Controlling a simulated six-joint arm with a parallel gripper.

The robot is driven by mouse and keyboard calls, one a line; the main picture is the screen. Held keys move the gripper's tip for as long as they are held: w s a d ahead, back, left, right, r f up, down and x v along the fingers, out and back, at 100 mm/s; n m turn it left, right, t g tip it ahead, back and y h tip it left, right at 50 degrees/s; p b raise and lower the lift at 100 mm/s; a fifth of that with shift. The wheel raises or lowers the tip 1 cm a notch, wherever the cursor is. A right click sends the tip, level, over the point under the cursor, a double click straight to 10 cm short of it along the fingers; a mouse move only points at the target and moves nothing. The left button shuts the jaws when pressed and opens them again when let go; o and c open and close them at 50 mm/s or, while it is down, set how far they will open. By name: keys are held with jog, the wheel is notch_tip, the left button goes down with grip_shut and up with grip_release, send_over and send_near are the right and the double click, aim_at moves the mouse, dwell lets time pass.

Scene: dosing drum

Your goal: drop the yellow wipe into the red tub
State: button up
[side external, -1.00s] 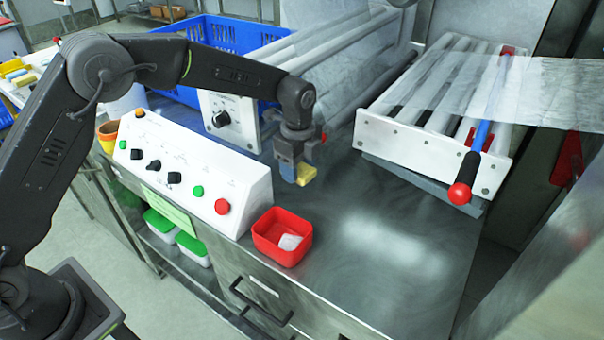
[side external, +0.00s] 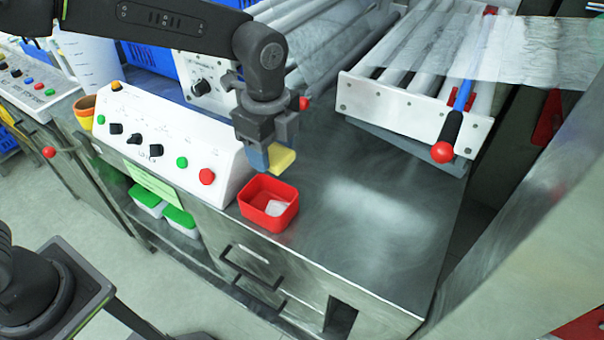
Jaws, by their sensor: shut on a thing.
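My gripper (side external: 268,158) points down and is shut on the yellow wipe (side external: 283,158), which sticks out to the right of the fingers. The wipe is in the air above the back rim of the red tub (side external: 262,222). The red tub stands upright on the steel worktop near its front edge, just right of the control panel. A white piece (side external: 276,208) lies inside the tub. The part of the wipe between the fingers is hidden.
The white control panel (side external: 170,128) with knobs and buttons stands left of the tub. A roller frame (side external: 400,105) with a red-knobbed lever (side external: 443,152) is at the back right. The steel worktop (side external: 360,220) right of the tub is clear.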

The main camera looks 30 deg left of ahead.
jog(key=shift+f, duration=2.8)
jog(key=o, duration=0.9)
notch_tip(320, 180, up, 14)
jog(key=shift+f, duration=0.15)
